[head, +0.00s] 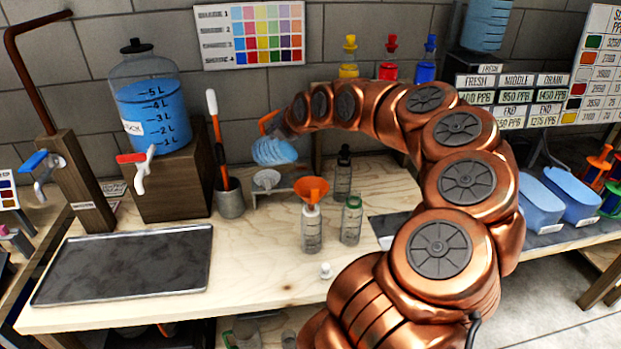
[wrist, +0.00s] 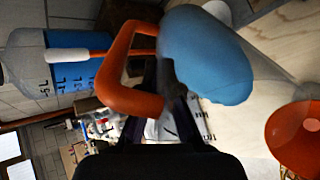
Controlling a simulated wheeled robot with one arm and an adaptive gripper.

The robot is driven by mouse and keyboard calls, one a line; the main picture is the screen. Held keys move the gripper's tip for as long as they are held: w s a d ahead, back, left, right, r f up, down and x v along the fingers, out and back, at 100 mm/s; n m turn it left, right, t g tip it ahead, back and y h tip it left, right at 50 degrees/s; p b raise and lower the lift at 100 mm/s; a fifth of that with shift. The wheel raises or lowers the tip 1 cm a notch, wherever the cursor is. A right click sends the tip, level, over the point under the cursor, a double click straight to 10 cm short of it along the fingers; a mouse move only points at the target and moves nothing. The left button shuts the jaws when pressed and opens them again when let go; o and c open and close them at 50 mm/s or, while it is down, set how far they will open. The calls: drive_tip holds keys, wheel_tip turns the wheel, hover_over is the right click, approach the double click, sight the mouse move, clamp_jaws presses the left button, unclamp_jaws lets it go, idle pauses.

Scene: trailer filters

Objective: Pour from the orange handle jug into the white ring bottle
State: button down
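The orange handle jug (head: 273,152), with blue contents, is in the air at the back of the bench, above a small grey stand. It looks tilted. In the wrist view the jug's blue body (wrist: 205,55) and orange handle (wrist: 125,75) fill the upper middle. My gripper (wrist: 172,112) has its dark fingers at the handle and appears shut on it; the fingertips are partly hidden. A clear bottle (head: 311,232) with an orange funnel (head: 312,190) in its neck stands upright, right of and nearer than the jug.
A green-ringed bottle (head: 352,220) and a black-topped bottle (head: 343,170) stand close to the funnel bottle. A small white stopper (head: 326,271) lies in front. A dark tray (head: 125,265) fills the bench's left.

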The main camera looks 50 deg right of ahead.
drive_tip(key=shift+s+a+r+t+b, duration=0.1)
drive_tip(key=shift+s+r+t+b, duration=0.65)
drive_tip(key=shift+r+t+b, duration=0.4)
idle(6.8)
